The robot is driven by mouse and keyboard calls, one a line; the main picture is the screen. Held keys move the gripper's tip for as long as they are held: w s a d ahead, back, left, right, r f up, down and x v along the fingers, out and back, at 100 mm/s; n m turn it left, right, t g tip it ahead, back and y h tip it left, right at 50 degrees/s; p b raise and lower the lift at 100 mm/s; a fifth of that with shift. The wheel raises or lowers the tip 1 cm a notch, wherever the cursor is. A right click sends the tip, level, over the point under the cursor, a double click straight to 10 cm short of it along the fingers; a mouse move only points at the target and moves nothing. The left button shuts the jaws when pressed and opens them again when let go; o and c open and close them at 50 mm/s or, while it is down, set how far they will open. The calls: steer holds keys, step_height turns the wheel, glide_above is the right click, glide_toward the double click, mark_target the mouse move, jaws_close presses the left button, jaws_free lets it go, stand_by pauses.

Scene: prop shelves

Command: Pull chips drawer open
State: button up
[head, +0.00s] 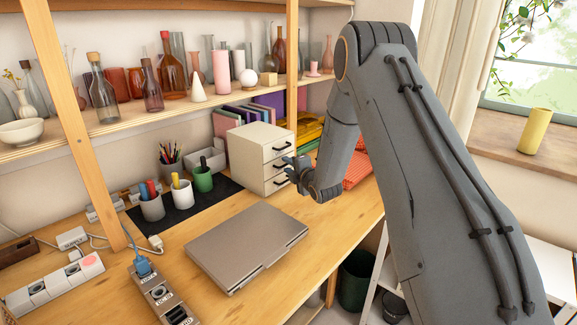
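A small cream cabinet (249,159) with three stacked drawers stands on the wooden desk, below the shelf. Each drawer front has a dark handle; the top handle (282,147) is clear to see. All three drawers look closed. I cannot read any label, so I cannot tell which is the chips drawer. My gripper (288,167) is at the right side of the drawer fronts, near the middle and lower handles. It is small in view, and I cannot tell whether its fingers touch a handle or are open or shut. My arm hides what lies behind it.
A closed laptop (247,246) lies on the desk in front of the cabinet. Pen cups (182,193) stand on a dark mat (212,202) to the left. Orange items (357,170) lie to the right behind my arm. Bottles and vases fill the shelf (215,99) above.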

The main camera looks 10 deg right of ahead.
steer(key=shift+w, duration=0.1)
jaws_close()
stand_by(1.4)
